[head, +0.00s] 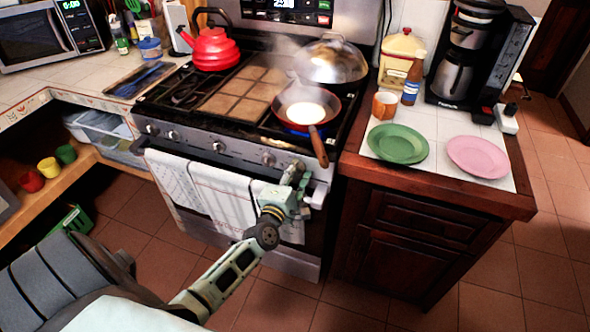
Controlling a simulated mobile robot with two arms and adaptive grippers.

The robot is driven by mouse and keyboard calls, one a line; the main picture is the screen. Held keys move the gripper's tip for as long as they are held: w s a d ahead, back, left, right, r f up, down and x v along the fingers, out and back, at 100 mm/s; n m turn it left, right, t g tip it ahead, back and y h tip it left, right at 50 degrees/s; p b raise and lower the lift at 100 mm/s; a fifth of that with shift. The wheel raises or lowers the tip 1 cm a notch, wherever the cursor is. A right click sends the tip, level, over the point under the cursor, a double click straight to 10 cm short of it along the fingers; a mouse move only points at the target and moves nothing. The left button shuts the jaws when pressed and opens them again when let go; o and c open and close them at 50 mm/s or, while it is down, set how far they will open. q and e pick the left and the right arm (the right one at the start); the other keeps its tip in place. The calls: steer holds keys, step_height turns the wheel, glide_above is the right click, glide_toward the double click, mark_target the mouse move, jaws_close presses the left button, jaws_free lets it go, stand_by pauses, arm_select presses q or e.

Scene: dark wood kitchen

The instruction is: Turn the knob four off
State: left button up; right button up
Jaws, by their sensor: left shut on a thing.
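The stove (195,141) has a row of knobs along its front panel. Visible knobs include one at the left end (152,130), one near the middle (218,147) and one just left of my gripper (268,158). My left gripper (293,172) is at the right end of the panel, shut on a knob there that its fingers mostly hide. A pan (318,144) with something pale in it sits on the front right burner, with blue flame under it. My right gripper is not in view.
A red kettle (210,50) stands at the back left of the stove. A glass lid (332,62) is behind the steaming pan. White towels (222,190) hang on the oven handle. The right counter holds a green plate (398,144), a pink plate (478,157) and an orange mug (385,104).

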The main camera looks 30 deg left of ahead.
arm_select(q)
steer(key=m, duration=0.2)
steer(key=r+m+p, duration=0.1)
steer(key=m, duration=0.2)
steer(key=shift+w, duration=0.15)
steer(key=shift+f, duration=0.1)
stand_by(0.4)
steer(key=o, duration=0.9)
steer(key=shift+d, duration=0.1)
steer(key=shift+o, duration=0.8)
steer(key=shift+d+f, duration=0.1)
steer(key=shift+f, duration=0.05)
steer(key=shift+f, duration=0.1)
steer(key=shift+s, duration=0.3)
steer(key=v, duration=1.1)
steer(key=shift+s, duration=0.2)
